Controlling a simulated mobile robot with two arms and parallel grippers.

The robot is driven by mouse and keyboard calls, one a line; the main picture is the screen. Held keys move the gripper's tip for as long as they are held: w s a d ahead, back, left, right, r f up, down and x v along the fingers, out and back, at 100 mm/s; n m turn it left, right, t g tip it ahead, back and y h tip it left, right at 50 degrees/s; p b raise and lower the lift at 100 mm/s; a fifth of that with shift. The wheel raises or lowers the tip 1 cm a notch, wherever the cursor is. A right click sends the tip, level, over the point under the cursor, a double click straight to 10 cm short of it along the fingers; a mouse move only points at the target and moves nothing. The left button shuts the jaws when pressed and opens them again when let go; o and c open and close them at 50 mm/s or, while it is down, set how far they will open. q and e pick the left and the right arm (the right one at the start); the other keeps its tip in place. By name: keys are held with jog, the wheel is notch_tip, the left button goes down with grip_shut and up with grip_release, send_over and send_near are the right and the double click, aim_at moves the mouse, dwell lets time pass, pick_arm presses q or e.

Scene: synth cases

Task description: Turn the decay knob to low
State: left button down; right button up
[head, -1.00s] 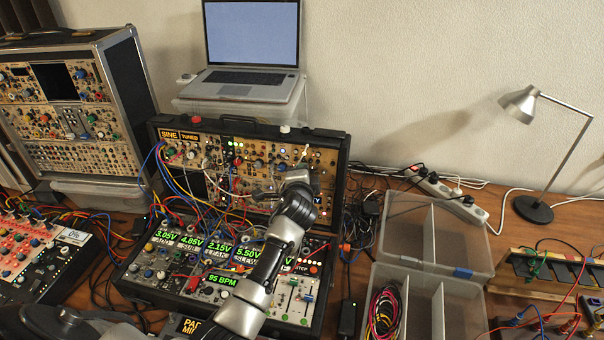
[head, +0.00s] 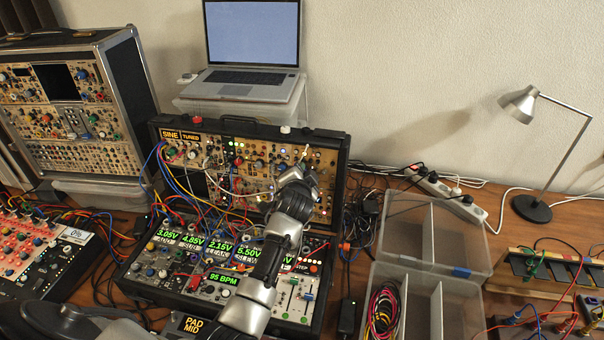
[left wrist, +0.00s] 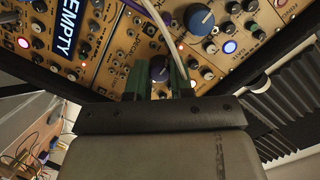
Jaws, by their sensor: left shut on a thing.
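My left gripper (left wrist: 157,84) has its two green fingers around a small dark purple-topped knob (left wrist: 158,68) on the tan module panel in the left wrist view. The gripper is shut on this knob. The fingertips and the held knob are hidden there by the wrist. My right gripper is not in view.
A large blue knob (left wrist: 199,19) and a pale cable (left wrist: 165,30) are close to the fingers. Patch cables (head: 180,190) crowd the case's left half. A laptop (head: 252,45) stands behind, a clear divided box (head: 430,240) to the right.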

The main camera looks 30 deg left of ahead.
pick_arm(q)
jog(key=c, duration=1)
grip_release()
jog(key=b+v, duration=0.1)
jog(key=v, duration=0.9)
jog(key=shift+s+d+b, duration=0.2)
jog(key=shift+s+b, duration=0.1)
jog(key=shift+s, duration=0.1)
jog(key=shift+r, duration=0.15)
